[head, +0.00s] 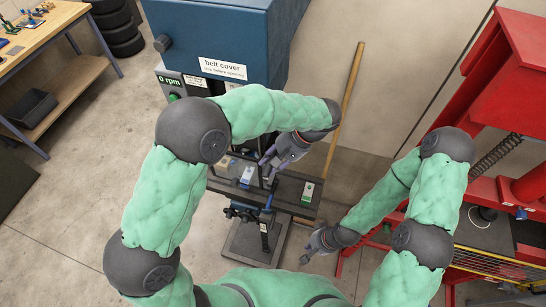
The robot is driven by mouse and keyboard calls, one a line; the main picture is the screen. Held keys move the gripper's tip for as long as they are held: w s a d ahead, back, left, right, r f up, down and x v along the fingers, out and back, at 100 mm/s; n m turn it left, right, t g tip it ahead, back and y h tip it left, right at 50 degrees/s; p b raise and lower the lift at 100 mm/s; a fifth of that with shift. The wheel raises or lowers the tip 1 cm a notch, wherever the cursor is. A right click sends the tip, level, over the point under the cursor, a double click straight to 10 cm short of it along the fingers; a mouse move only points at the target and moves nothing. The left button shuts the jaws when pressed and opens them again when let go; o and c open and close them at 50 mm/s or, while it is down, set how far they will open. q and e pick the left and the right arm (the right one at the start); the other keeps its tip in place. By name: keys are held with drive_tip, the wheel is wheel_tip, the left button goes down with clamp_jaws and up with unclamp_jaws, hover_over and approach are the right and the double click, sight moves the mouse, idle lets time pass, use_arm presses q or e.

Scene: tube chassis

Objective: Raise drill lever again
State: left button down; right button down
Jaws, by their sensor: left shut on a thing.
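The drill press (225,45) is a large blue machine with a belt cover label and a green "0 rpm" display, at the top middle of the head view. My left gripper (268,168) is in front of the machine, above its dark table. It is shut on what appears to be the drill lever, a thin dark part mostly hidden by the fingers and my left arm. My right gripper (308,253) is low, right of the drill's base and apart from it. Its fingers are too small to tell open from shut.
The drill table (290,187) carries small blue-and-white and green-and-white items. A wooden pole (347,100) leans by the wall. A red press frame (500,80) stands at right. A workbench (45,35) with tools and black tires (117,27) are at upper left.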

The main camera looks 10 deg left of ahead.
use_arm(q)
drive_tip(key=shift+s+r+g+p, duration=0.2)
drive_tip(key=shift+r+g+p, duration=0.4)
drive_tip(key=shift+r+p, duration=0.6)
drive_tip(key=shift+r, duration=0.1)
drive_tip(key=c, duration=0.9)
unclamp_jaws()
drive_tip(key=v, duration=1.2)
drive_tip(key=shift+d, duration=0.15)
